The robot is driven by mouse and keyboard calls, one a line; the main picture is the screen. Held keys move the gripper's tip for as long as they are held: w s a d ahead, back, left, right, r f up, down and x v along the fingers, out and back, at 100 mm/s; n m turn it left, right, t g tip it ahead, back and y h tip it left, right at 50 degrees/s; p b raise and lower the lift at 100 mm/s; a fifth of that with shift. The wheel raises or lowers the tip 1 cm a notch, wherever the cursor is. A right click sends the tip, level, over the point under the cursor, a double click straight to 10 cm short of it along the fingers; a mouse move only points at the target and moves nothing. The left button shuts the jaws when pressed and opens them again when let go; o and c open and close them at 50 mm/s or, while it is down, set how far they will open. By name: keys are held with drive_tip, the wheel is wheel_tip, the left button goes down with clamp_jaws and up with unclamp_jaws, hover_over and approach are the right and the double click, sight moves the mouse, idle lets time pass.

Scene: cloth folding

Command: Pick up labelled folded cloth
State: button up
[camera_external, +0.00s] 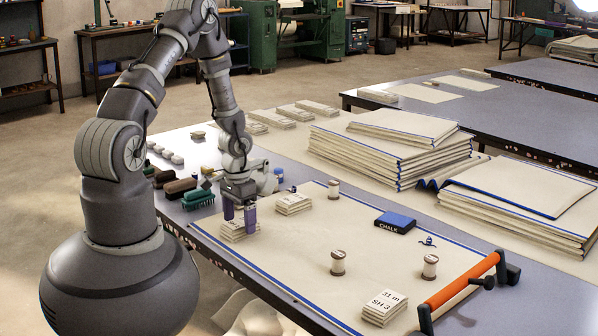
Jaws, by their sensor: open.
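My gripper (240,219) points down with its purple fingers open, at the left part of the spread cream cloth (290,250). Its fingers are at a small folded cloth bundle (236,233); one finger hides part of it, and I cannot tell whether they touch it. No label is readable on this bundle. A second folded bundle (293,204) lies just right of the gripper. A folded cloth with the printed label "31 m SH 3" (384,306) lies at the front right of the cloth, well away from the gripper.
A blue chalk box (395,222), several thread spools (338,263) and an orange-handled tool (462,280) stand on the cloth. Brushes (198,199) lie left of the gripper. Large cloth stacks (390,155) fill the back right. The cloth's middle is mostly clear.

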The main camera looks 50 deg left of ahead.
drive_tip(key=shift+f, duration=0.95)
drive_tip(key=shift+r, duration=0.1)
drive_tip(key=shift+c, duration=0.4)
drive_tip(key=c, duration=1)
drive_tip(key=shift+r+p, duration=0.3)
drive_tip(key=shift+r, duration=0.3)
drive_tip(key=r, duration=0.1)
drive_tip(key=r+p, duration=0.1)
drive_tip(key=shift+s+d+r+p, duration=0.15)
drive_tip(key=shift+s+r+p, duration=0.15)
drive_tip(key=shift+s, duration=0.05)
drive_tip(key=s+d+p, duration=0.1)
drive_tip(key=s+p, duration=0.1)
drive_tip(key=s, duration=0.2)
drive_tip(key=s+d+r+p, duration=0.1)
drive_tip(key=s+d+p, duration=0.1)
drive_tip(key=s, duration=0.3)
drive_tip(key=s+d+p, duration=0.1)
drive_tip(key=s+p, duration=0.2)
drive_tip(key=s, duration=0.2)
drive_tip(key=shift+s+d+r+p, duration=0.15)
drive_tip(key=shift+s+d+p, duration=0.1)
drive_tip(key=shift+d+p, duration=0.1)
